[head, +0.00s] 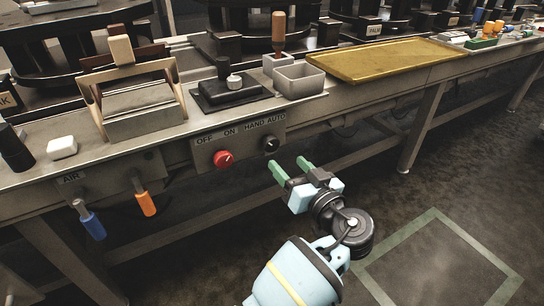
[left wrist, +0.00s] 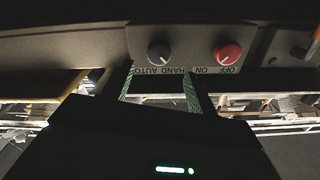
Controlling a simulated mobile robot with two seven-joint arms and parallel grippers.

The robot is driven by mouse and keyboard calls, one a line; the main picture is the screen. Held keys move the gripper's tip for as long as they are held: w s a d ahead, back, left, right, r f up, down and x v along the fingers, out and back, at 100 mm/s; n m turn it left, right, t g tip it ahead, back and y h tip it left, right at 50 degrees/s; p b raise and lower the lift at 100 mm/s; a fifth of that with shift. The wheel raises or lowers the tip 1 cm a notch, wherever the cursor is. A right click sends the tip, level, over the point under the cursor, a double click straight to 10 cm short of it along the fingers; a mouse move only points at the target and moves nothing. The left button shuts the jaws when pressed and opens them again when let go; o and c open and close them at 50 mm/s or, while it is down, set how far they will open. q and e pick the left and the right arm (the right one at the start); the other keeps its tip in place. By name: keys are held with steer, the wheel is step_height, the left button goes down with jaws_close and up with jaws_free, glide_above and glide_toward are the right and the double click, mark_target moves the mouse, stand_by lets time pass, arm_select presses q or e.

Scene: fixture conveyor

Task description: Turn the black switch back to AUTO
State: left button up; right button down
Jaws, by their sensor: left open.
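The black switch (head: 271,145) is a round knob on the grey panel under the words HAND and AUTO. In the left wrist view the black switch (left wrist: 159,53) appears with its labels upside down. I cannot make out clearly which word its pointer faces. My left gripper (head: 291,167) has green fingers, spread apart and empty, just in front of and below the black switch. In the left wrist view the two fingers of the left gripper (left wrist: 158,84) stand either side of the knob's line, apart from it. My right gripper is not in view.
A red switch (head: 222,158) under OFF and ON sits left of the black one. Orange (head: 146,204) and blue (head: 92,224) air handles hang further left. A black device (head: 230,93), a grey bin (head: 299,80) and a yellow tray (head: 385,60) are on the ledge above. Floor in front is clear.

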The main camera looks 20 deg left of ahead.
mark_target(272, 147)
arm_select(q)
steer(key=b+x, duration=0.1)
steer(key=x, duration=0.6)
steer(key=shift+w, duration=0.1)
steer(key=shift+w+a+f, duration=0.1)
steer(key=shift+w+a, duration=0.15)
steer(key=shift+a, duration=0.05)
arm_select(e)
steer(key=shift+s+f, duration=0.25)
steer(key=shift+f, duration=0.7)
arm_select(q)
steer(key=c, duration=0.9)
steer(key=shift+c, duration=0.4)
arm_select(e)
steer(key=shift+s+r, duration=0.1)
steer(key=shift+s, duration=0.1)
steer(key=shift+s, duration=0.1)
